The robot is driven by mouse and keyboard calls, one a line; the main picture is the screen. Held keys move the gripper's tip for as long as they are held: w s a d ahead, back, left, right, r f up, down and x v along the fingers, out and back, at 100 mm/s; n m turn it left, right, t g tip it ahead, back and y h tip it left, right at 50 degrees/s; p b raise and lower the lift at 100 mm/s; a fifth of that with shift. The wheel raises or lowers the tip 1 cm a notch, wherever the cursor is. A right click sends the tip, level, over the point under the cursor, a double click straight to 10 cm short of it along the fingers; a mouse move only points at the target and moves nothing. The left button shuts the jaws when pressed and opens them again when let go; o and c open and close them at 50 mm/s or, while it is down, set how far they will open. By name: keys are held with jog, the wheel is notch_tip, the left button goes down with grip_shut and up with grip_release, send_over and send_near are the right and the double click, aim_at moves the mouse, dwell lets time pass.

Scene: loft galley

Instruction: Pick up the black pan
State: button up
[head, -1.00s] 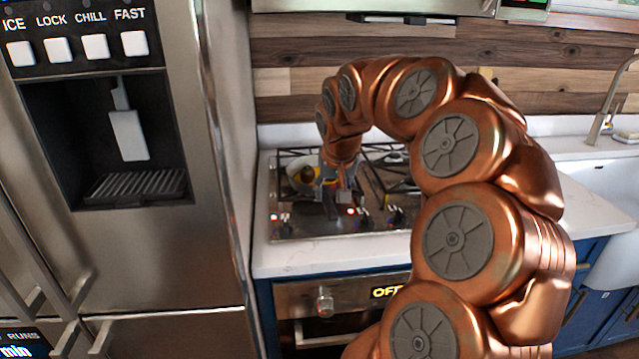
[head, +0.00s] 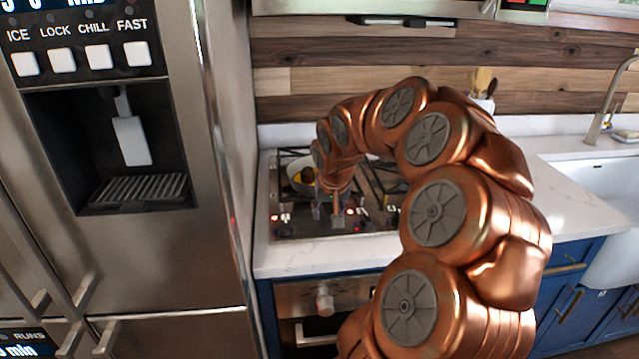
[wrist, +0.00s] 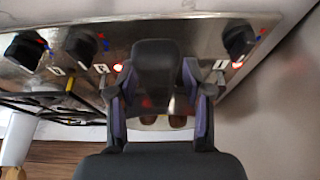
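In the head view, a round pan (head: 298,187) sits on the left part of the stove, with yellow and brown contents; my arm hides part of it. Its black handle (wrist: 154,68) shows in the wrist view, rising between the two fingers. My gripper (head: 328,213) is low at the front of the stove; it also shows in the wrist view (wrist: 157,78). Its fingers are apart, one on each side of the handle. Whether the pads touch the handle is unclear. The gripper's body hides most of the pan in the wrist view.
The stove's front panel (head: 290,229) carries several knobs, including a black knob (wrist: 240,40) close to the right finger. Black grates (wrist: 60,105) lie beside the pan. A steel fridge (head: 225,150) stands close on the left. White counter (head: 575,205) and sink are at right.

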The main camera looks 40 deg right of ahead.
grip_shut()
jog(key=shift+r, duration=0.2)
dwell(0.5)
